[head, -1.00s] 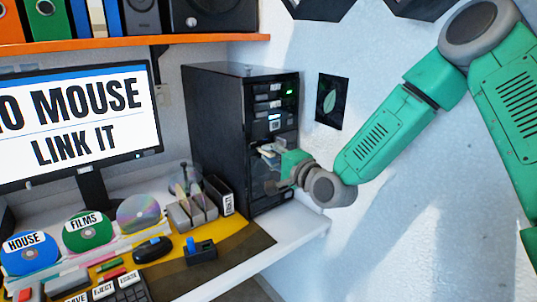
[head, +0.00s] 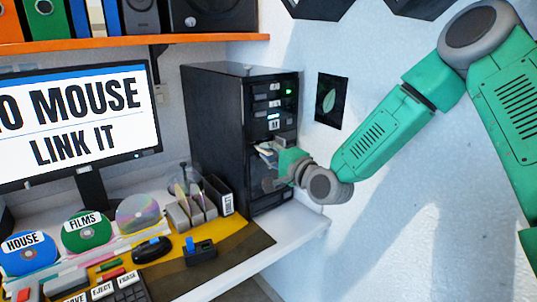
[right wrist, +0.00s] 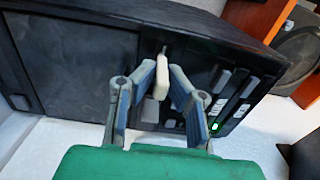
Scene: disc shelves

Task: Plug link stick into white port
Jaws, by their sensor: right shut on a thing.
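The black computer tower (head: 220,130) stands at the back, with drive bays and ports on its front. My right gripper (head: 268,152) is at the front of the tower, about mid-height. In the right wrist view its fingers (right wrist: 164,78) are closed on a pale, narrow stick (right wrist: 162,80), which I take for the link stick. The stick's far end points at the tower front; I cannot tell whether it touches. I cannot pick out the white port; the gripper covers part of the tower front. My left gripper is not in view.
A monitor (head: 75,122) reads "NO MOUSE LINK IT". Discs (head: 85,232), a disc rack (head: 195,208), a black mouse (head: 152,249) and a black block with blue (head: 200,250) lie on the desk. The white desk (head: 300,222) is clear right of the tower. A shelf (head: 110,43) runs above.

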